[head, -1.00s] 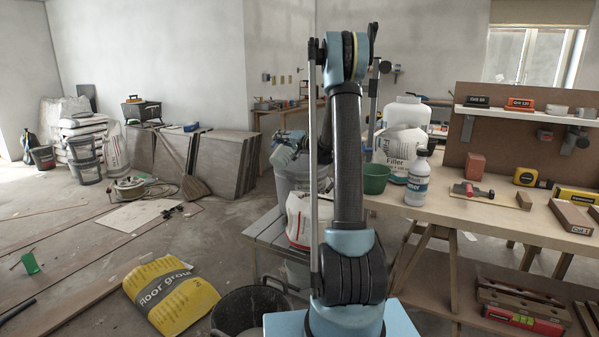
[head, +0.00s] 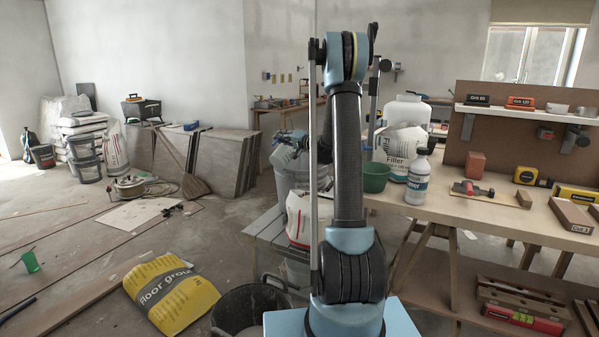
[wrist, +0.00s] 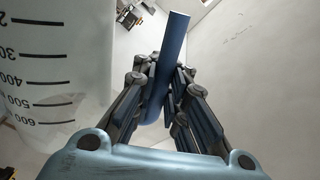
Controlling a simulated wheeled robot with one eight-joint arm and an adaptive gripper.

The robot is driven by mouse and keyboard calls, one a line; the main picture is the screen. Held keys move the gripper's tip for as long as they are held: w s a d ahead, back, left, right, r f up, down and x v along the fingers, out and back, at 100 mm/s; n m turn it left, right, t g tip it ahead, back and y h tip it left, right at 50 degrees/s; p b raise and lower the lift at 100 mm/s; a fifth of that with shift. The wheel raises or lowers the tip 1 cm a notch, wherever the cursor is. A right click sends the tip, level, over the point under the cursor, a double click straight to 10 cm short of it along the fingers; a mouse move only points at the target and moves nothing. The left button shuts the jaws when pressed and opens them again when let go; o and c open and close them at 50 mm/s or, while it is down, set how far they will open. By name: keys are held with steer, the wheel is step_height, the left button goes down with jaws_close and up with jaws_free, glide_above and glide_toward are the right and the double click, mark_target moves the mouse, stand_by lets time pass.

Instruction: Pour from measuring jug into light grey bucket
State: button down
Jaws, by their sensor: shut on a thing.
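The measuring jug (wrist: 55,60) fills the left of the wrist view, a translucent body with black graduation lines and numbers up to 600. Its blue handle (wrist: 165,70) stands between my fingers, and my gripper (wrist: 158,85) is shut on it. In the head view a light grey bucket (head: 286,181) stands behind my arm, which hides its right part. My gripper end (head: 290,148) is at about the height of the bucket's top, partly behind my arm link. The jug's tilt and contents cannot be made out, nor the inside of the bucket.
A black bucket (head: 250,308) stands on the floor.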

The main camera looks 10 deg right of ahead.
steer(key=shift+w+d+r+m+p, duration=0.1)
steer(key=shift+w+d+m+p, duration=0.55)
steer(key=shift+m+p, duration=0.25)
stand_by(1.3)
